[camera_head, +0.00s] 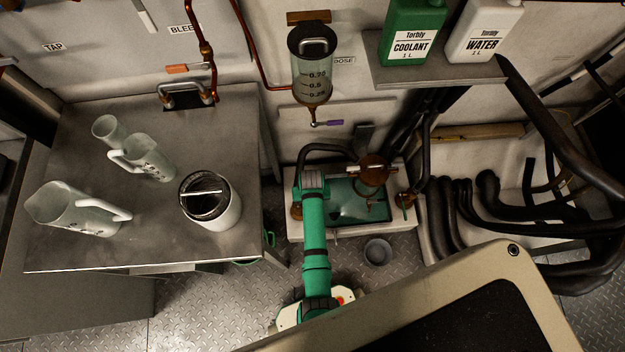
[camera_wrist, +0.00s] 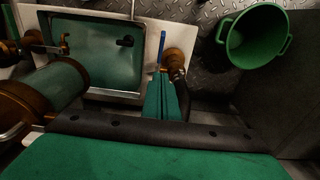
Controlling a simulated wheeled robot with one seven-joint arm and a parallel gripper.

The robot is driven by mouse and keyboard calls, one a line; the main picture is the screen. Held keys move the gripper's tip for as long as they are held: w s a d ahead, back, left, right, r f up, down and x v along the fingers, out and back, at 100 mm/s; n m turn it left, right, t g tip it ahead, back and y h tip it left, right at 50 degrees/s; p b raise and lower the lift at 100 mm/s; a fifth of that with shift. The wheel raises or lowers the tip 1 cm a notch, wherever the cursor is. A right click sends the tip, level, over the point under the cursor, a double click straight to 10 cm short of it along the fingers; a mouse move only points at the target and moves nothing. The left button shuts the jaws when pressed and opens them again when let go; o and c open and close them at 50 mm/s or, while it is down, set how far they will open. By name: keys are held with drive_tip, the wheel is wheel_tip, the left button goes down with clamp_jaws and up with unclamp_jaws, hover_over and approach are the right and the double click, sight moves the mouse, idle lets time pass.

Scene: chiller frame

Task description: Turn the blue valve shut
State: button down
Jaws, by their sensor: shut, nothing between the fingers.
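The blue valve handle (camera_wrist: 162,52) shows in the wrist view as a thin upright bar beside a brass fitting (camera_wrist: 180,62), at the right edge of the white-rimmed basin. My gripper (camera_wrist: 162,90) is shut and empty, its green fingers together. The fingertips appear just below the handle in the wrist view; I cannot tell whether they touch it. In the head view my green arm reaches over the left side of the basin (camera_head: 352,214), and the blue handle cannot be made out there.
A brass-ended cylinder (camera_wrist: 50,95) lies close on the left in the wrist view. A green bucket (camera_wrist: 255,35) stands on the floor at right. A purple-handled tap (camera_head: 328,123) hangs above the basin. A steel table (camera_head: 120,240) with jugs is at left, black hoses (camera_head: 500,205) at right.

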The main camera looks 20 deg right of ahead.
wheel_tip(320, 180, down, 6)
drive_tip(key=shift+w+d, duration=0.1)
drive_tip(key=shift+w, duration=0.05)
drive_tip(key=f, duration=0.1)
drive_tip(key=s+f, duration=0.1)
drive_tip(key=f, duration=0.1)
drive_tip(key=shift+s, duration=0.2)
drive_tip(key=shift+s+a+f, duration=0.15)
drive_tip(key=shift+a+f, duration=0.1)
drive_tip(key=shift+f, duration=0.2)
